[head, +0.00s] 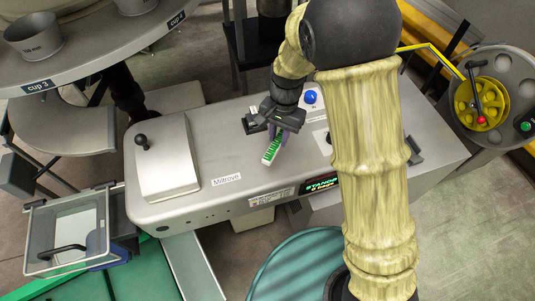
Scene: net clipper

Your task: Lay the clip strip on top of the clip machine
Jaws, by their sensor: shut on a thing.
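The clip machine (236,163) is a long grey housing across the middle of the head view, with a "Miltrove" label and a green "STANDBY" display on its front. My gripper (277,130) is over the middle of its top, pointing down and shut on the clip strip (270,152). The strip is green and white, narrow, and slants with its lower end toward the machine's front edge. My gripper hides the strip's upper end. I cannot tell whether the strip touches the machine's top.
A raised cover with a black knob (167,165) stands at the machine's left end. A blue button (311,97) is behind my gripper. A grey round table (85,60) is at upper left, a clear bin (66,235) at lower left, and a yellow handwheel (480,103) at right.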

